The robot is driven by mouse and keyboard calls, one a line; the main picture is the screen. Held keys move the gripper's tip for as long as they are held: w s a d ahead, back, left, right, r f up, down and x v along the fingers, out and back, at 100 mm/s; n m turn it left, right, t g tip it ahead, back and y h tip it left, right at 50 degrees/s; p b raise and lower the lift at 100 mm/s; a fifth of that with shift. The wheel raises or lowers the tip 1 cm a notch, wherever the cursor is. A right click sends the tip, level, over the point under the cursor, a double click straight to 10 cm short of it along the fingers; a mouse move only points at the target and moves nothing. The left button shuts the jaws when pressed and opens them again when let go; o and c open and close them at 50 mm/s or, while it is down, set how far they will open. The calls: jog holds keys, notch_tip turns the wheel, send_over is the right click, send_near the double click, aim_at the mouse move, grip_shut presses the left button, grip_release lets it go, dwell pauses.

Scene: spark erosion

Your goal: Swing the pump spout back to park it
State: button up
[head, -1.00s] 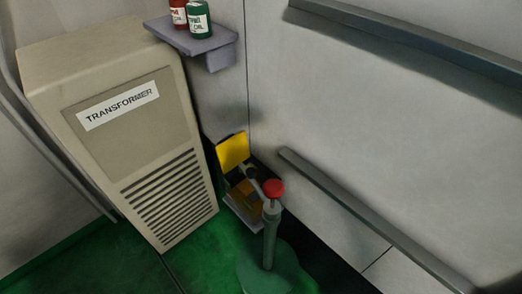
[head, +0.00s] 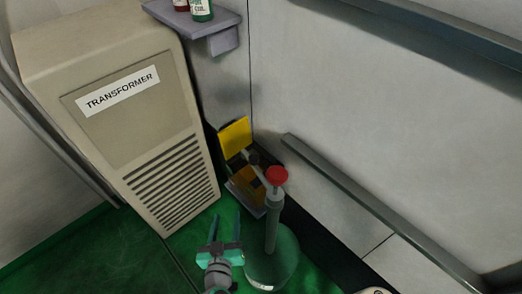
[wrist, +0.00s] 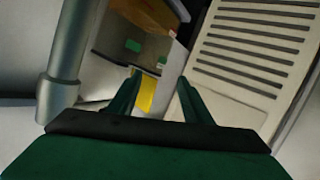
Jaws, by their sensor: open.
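The pump stands on the floor at the lower middle of the head view, with a green-grey column (head: 271,228), a red knob (head: 277,176) on top and a round green body (head: 273,265) below. Its grey spout (head: 260,174) points back and left from the pump head, over an open box. My gripper (head: 226,237) is open and empty, low and left of the column, apart from it. In the wrist view, my gripper (wrist: 159,92) shows two spread fingers with nothing between them. A grey pipe with a collar (wrist: 68,60) is at the left; I cannot tell which pump part it is.
The beige transformer cabinet (head: 120,120) stands left. The box has a yellow lid (head: 235,137) and sits in the corner. A grey shelf (head: 205,25) with oil bottles is above. A rail (head: 370,200) runs along the right wall. Green floor (head: 110,255) is clear at lower left.

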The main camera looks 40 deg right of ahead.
jog(key=w+d+r+m+g+h, duration=0.2)
jog(key=w+d+r+m+h, duration=0.15)
jog(key=d+r, duration=0.2)
jog(key=m+g+h, duration=0.4)
jog(key=m, duration=0.2)
send_near(251, 163)
jog(key=x, duration=0.5)
jog(key=shift+w, duration=0.1)
jog(key=x, duration=1)
jog(key=shift+d, duration=0.35)
jog(key=shift+w, duration=0.1)
grip_shut()
jog(key=shift+w+a, duration=0.1)
